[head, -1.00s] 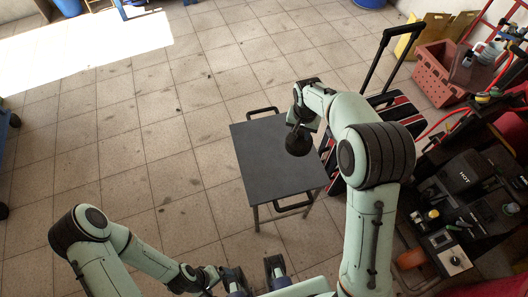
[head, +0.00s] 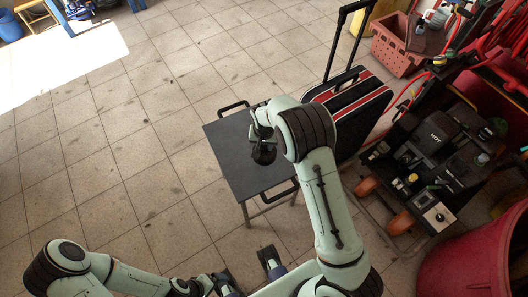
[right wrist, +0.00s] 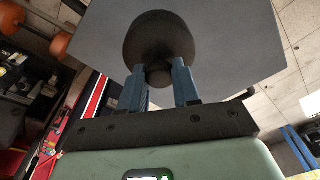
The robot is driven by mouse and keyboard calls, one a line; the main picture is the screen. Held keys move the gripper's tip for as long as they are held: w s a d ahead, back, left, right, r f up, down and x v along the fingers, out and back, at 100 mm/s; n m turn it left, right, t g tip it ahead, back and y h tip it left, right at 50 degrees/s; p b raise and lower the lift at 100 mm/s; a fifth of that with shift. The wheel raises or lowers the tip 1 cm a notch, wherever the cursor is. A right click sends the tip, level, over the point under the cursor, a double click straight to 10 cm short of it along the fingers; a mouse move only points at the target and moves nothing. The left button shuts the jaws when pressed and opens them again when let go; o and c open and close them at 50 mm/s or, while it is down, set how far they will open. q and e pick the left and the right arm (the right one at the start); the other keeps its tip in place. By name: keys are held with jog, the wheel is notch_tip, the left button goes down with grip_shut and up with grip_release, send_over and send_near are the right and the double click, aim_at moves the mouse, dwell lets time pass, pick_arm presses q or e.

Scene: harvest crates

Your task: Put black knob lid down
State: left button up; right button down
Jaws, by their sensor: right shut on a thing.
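The black knob lid (head: 263,153) is a round dark lid seen over the right part of a dark grey table (head: 228,148). My right gripper (right wrist: 158,80) is shut on the lid's knob in the right wrist view, with one blue finger on each side. The lid's dome (right wrist: 158,38) shows beyond the fingers, with the grey tabletop behind it. I cannot tell whether the lid touches the tabletop. My left gripper (head: 249,272) is low in the head view, its two fingers apart and empty, away from the table.
A black suitcase with red and white stripes (head: 352,100) stands beside the table on the right. A dark machine (head: 435,150) and a red tub (head: 475,255) stand farther right. The table has handles at two ends. Its left part and the floor to the left are clear.

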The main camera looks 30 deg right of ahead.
aim_at(264, 152)
jog(key=shift+f, duration=2.8)
jog(key=shift+f+b, duration=0.15)
jog(key=shift+b, duration=0.15)
jog(key=c, duration=0.8)
grip_release()
jog(key=shift+r, duration=0.2)
notch_tip(264, 152, up, 12)
jog(key=s+p, duration=0.1)
jog(key=shift+a, duration=0.45)
jog(key=shift+s+f, duration=0.1)
